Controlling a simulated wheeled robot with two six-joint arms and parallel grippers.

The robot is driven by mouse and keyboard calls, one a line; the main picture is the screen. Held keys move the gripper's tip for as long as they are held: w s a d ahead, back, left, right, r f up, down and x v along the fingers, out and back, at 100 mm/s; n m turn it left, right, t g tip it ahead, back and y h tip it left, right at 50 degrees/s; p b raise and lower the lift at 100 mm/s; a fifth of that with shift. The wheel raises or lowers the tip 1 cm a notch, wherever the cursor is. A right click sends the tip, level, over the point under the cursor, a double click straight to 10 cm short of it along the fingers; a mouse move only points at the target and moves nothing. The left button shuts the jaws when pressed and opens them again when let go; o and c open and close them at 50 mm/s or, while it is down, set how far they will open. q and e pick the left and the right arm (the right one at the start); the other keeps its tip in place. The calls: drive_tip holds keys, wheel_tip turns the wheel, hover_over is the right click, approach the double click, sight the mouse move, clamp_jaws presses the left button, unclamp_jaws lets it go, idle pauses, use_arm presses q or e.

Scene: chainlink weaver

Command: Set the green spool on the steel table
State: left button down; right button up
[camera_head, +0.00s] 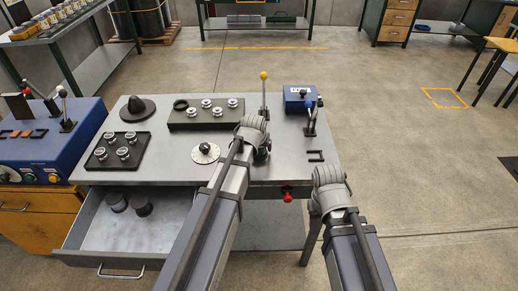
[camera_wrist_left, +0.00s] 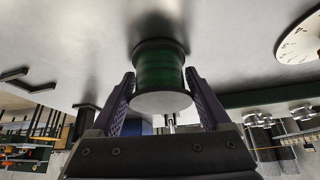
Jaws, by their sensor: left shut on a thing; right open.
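The green spool (camera_wrist_left: 160,72), with dark and grey end flanges, is between the two fingers of my left gripper (camera_wrist_left: 162,100) in the left wrist view. The gripper is shut on it. Its far flange is at or very close to the steel table's surface; I cannot tell whether it touches. In the head view my left gripper (camera_head: 262,150) is over the right part of the steel table (camera_head: 165,170), and the wrist hides most of the spool. My right gripper (camera_head: 328,185) is off the table's front right corner, its fingers mostly hidden by the wrist.
A round white dial (camera_head: 205,153) lies left of my left gripper. A green block with several knobs (camera_head: 206,113), a yellow-topped lever (camera_head: 264,92), a blue box (camera_head: 299,97) and a black tray (camera_head: 118,150) surround it. An open drawer (camera_head: 125,262) juts out in front, holding two dark cylinders.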

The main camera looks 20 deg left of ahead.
use_arm(q)
drive_tip(key=shift+f, duration=0.2)
unclamp_jaws()
drive_tip(key=shift+r, duration=0.1)
drive_tip(key=shift+r, duration=0.1)
drive_tip(key=shift+r, duration=0.15)
drive_tip(key=a+p+v, duration=0.1)
drive_tip(key=p+v, duration=1)
drive_tip(key=v, duration=0.1)
drive_tip(key=s+d+f+m+g, duration=0.1)
drive_tip(key=s+d+m+g, duration=0.1)
drive_tip(key=s+d, duration=0.5)
drive_tip(key=s+d+f+m+g, duration=0.2)
drive_tip(key=s+d, duration=0.4)
drive_tip(key=s, duration=0.6)
drive_tip(key=shift+d+m+g+y+b, duration=0.35)
drive_tip(key=shift+m+g, duration=0.25)
drive_tip(key=shift+g, duration=0.6)
